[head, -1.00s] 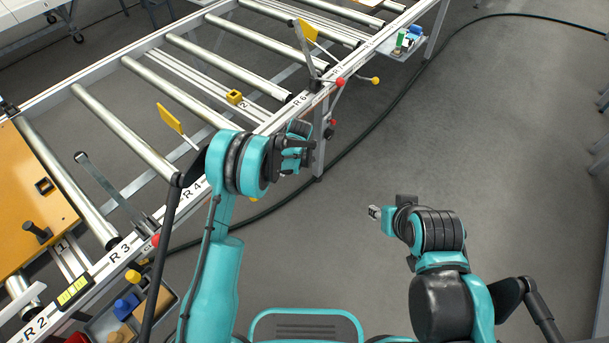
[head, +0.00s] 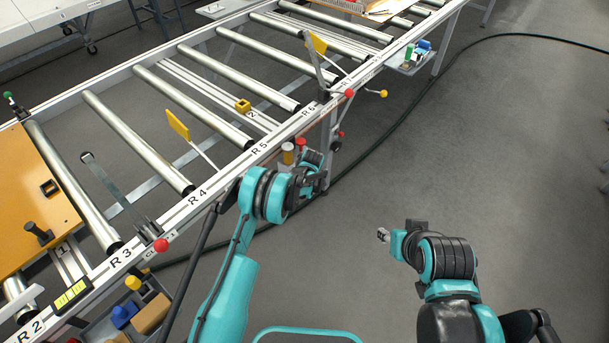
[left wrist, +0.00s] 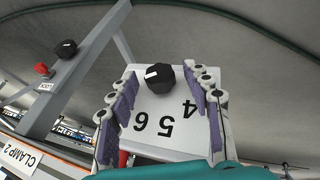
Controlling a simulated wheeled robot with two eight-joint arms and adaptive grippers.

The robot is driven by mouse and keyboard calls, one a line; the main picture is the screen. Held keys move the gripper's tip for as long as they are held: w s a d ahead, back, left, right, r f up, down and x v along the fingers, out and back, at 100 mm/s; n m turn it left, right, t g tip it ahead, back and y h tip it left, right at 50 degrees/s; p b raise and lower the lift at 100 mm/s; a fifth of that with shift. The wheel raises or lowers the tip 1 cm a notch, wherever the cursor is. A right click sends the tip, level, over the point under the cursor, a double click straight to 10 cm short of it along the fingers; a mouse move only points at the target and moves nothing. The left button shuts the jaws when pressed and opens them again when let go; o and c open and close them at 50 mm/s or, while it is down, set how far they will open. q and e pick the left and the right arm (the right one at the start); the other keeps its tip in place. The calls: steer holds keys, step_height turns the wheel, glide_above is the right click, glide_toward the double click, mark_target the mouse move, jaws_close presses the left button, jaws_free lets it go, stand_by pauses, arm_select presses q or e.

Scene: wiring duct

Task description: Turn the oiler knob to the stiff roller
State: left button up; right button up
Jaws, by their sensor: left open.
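In the left wrist view a black knob (left wrist: 160,78) with a white mark on its face sits on a pale plate (left wrist: 160,138) printed 4, 5 and 6. My left gripper (left wrist: 161,74) is open, its fingers on either side of the knob; whether they touch it I cannot tell. In the head view my left gripper (head: 312,172) is at the conveyor's near rail below R5 and R6, and hides the dial. My right gripper (head: 383,235) hangs over bare floor; its fingers are too small to read. The rollers (head: 165,105) lie across the frame; none visibly looks stiff.
An amber cylinder (head: 288,153) and a red part (head: 301,144) stand beside my left gripper. A second black knob (left wrist: 66,48) and a red button (left wrist: 41,69) are on the post nearby. Red-balled levers (head: 160,245) stick out from the rail.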

arm_select(q)
jaws_close()
steer(key=t, duration=0.1)
steer(key=h, duration=0.1)
steer(key=t, duration=0.1)
steer(key=shift+s+a+f+n+t+h, duration=0.15)
steer(key=shift+s+a+n+t+h, duration=0.05)
steer(key=shift+s+n+t+h, duration=0.1)
steer(key=shift+s+a+f+n+t+h, duration=0.1)
steer(key=shift+n+t+h, duration=0.1)
steer(key=shift+t+h, duration=0.4)
steer(key=shift+f+n+t+h, duration=0.1)
steer(key=shift+n+t+h, duration=0.15)
steer(key=shift+t, duration=0.55)
